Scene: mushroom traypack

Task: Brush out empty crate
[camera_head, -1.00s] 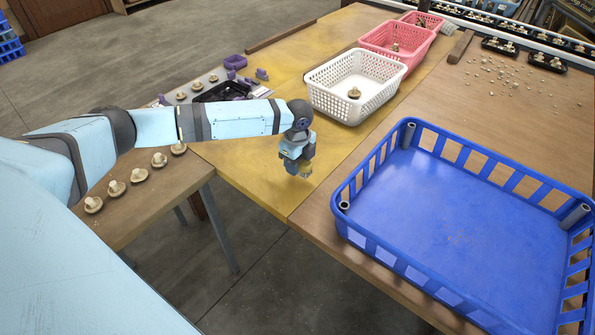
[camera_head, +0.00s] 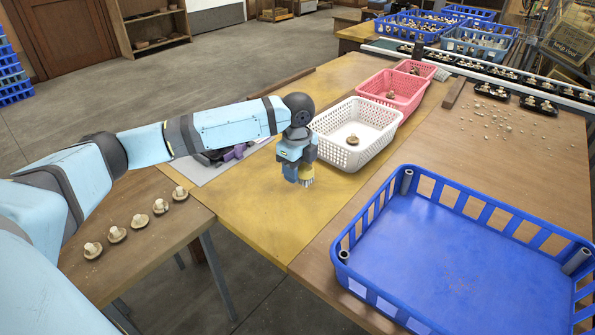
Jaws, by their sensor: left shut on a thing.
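The blue crate (camera_head: 447,239) stands on the wooden table at the lower right, its front and right parts cut off by the picture's edge. Its floor looks bare except for a few faint specks (camera_head: 457,282). My left gripper (camera_head: 297,173) is left of the crate, above the yellow mat. The fingers are small and partly hidden by the wrist. The brush is apart from the crate. My right gripper is not in view.
A white basket (camera_head: 335,151) holding a mushroom stands just behind my left gripper, with pink baskets (camera_head: 408,99) beyond. Mushrooms (camera_head: 160,206) line the left table's edge. Crumbs (camera_head: 505,128) and black trays lie at the back right. The front of the yellow mat (camera_head: 262,225) is clear.

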